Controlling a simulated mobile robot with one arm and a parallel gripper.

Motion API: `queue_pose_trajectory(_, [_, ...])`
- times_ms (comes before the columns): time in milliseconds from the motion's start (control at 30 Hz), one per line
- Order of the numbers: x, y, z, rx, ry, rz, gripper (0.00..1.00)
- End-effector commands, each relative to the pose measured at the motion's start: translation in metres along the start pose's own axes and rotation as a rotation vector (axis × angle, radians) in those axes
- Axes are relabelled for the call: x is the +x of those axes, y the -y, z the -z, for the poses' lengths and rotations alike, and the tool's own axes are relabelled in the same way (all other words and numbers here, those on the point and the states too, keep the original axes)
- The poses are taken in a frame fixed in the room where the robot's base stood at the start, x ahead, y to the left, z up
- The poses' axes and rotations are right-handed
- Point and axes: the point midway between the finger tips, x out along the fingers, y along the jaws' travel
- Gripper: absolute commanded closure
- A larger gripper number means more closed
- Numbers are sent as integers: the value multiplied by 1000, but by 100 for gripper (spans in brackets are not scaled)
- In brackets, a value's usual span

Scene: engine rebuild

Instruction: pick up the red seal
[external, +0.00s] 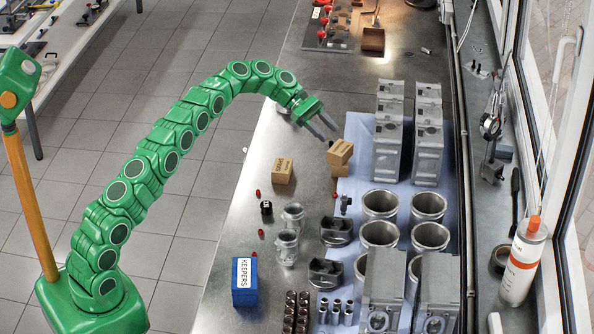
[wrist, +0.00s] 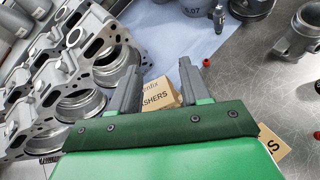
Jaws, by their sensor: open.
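Several small red pieces that look like seals lie on the grey bench. A further red piece (external: 335,194) lies beside the blue mat. My gripper (external: 328,132) is open and empty above the bench, near stacked cardboard boxes (external: 340,152). Its fingers (wrist: 160,66) are apart, with a "WASHERS" box (wrist: 158,91) visible between them.
Engine blocks (external: 388,130) and metal cylinders (external: 380,205) stand on the blue mat (external: 358,127). Another cardboard box (external: 283,170), grey pistons (external: 337,231) and a blue "KEEPERS" box (external: 243,285) occupy the bench. Bare bench shows left of the single cardboard box.

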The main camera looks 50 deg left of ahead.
Motion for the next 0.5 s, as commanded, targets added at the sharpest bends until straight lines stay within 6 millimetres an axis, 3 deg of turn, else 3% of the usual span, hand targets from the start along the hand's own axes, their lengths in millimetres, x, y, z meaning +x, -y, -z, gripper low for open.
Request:
queue_pose_trajectory(33, [10, 7, -14, 48, -16, 20, 53])
queue_pose_trajectory(233, [45, 40, -44, 247, -86, 100, 53])
queue_pose_trajectory(500, [83, 98, -80, 538, -169, 242, 53])
